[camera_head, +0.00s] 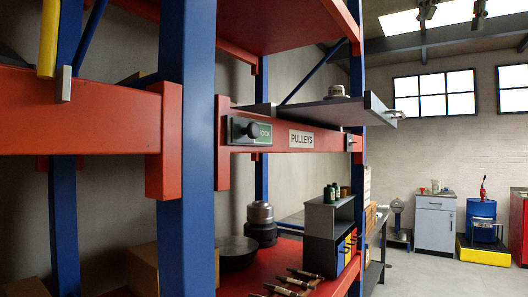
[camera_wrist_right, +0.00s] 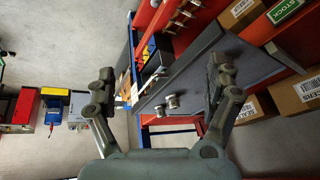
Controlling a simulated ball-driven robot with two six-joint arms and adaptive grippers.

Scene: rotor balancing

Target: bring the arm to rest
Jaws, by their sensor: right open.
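My right gripper (camera_wrist_right: 160,92) shows in the right wrist view with its two grey fingers spread wide and nothing between them. Beyond the fingers is a dark grey pull-out shelf (camera_wrist_right: 205,80) with two small round metal parts (camera_wrist_right: 172,101) on it. I cannot tell the exact gap between the fingers and the shelf. In the head view the shelf (camera_head: 330,111) sticks out from the rack, with a metal part (camera_head: 337,91) on top. I do not make out either gripper in the head view. My left gripper is in neither view.
A blue upright (camera_head: 185,150) and red beams (camera_head: 85,115) of the rack stand close in the head view. A "PULLEYS" label (camera_head: 301,139) and a dark knob (camera_head: 255,130) sit below the shelf. Open floor (camera_head: 425,278) lies at the right, before a white cabinet (camera_head: 435,225).

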